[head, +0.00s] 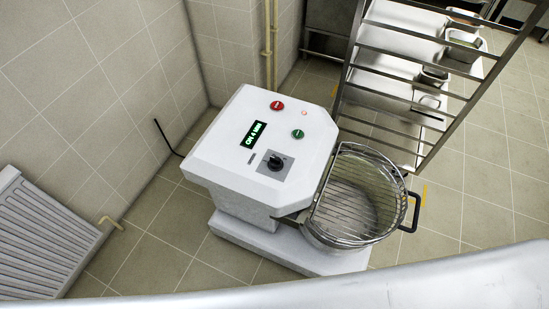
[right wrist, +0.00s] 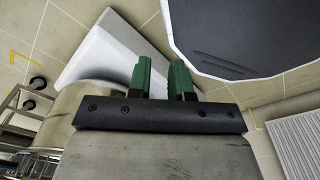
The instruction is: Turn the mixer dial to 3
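The mixer (head: 225,175) is a white floor machine with a sloped top panel. Its dial (head: 275,162) is a black round knob on a grey plate, low on the panel. I cannot read the dial's marks. A green-lit display (head: 254,135) appears to read "ON 4 MIN". My right gripper (right wrist: 161,80) shows in the right wrist view with two green fingers apart and nothing between them. The mixer's white base (right wrist: 105,50) is beyond the fingers there. Neither gripper shows in the head view, so nothing of mine is seen touching the dial.
A red button (head: 277,105) and a green button (head: 298,134) sit above the dial. A steel bowl (head: 350,205) with a wire guard stands at the mixer's right. A metal rack (head: 400,85) is behind it. A radiator (head: 45,235) is at the left wall.

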